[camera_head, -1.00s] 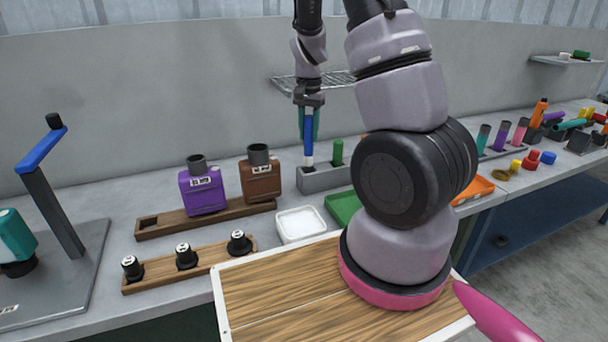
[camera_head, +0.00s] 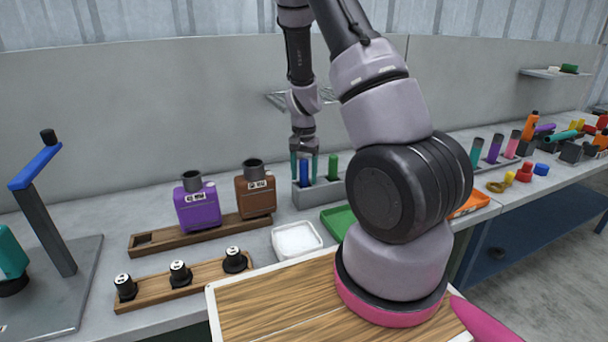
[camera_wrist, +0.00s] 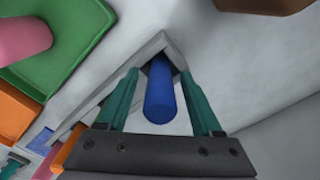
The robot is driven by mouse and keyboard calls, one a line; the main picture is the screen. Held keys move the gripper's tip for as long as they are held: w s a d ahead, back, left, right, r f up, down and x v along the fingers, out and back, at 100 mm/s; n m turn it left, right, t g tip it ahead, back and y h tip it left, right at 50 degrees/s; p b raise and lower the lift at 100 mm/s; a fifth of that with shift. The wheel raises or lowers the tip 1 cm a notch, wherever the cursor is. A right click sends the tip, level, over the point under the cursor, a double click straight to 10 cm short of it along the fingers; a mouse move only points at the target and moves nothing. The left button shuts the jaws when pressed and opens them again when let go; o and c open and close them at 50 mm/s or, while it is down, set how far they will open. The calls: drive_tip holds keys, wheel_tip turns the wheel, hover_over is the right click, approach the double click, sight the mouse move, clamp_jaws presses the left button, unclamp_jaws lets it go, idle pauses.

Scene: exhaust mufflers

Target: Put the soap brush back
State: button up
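The soap brush with a blue handle (camera_head: 304,168) stands upright in a slot of the grey holder (camera_head: 318,196). In the wrist view, the blue handle (camera_wrist: 160,97) is between my fingers, near the holder's corner. My gripper (camera_head: 304,177) points down over the holder, its teal fingers on either side of the handle. The wrist view shows my gripper (camera_wrist: 160,76) open, with gaps on both sides of the handle. The brush's lower end is hidden inside the holder.
A green-handled brush (camera_head: 333,166) stands in the holder to the right. A green tray (camera_head: 338,222) and a white dish (camera_head: 297,240) lie in front. Brown (camera_head: 255,193) and purple (camera_head: 197,208) bottles stand on a wooden rack to the left.

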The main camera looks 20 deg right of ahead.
wheel_tip(320, 180, up, 12)
drive_tip(key=shift+f, duration=0.15)
drive_tip(key=s+a+r+n+t+y, duration=0.1)
drive_tip(key=s+a+r+n+t, duration=0.1)
drive_tip(key=s+r, duration=0.8)
drive_tip(key=s+a+r+n+t+y, duration=0.1)
drive_tip(key=s+a+r+t, duration=0.4)
drive_tip(key=s+r, duration=0.5)
drive_tip(key=shift+s+a+r+n, duration=0.4)
drive_tip(key=shift+r+n, duration=0.5)
drive_tip(key=shift+r, duration=1.4)
idle(1.0)
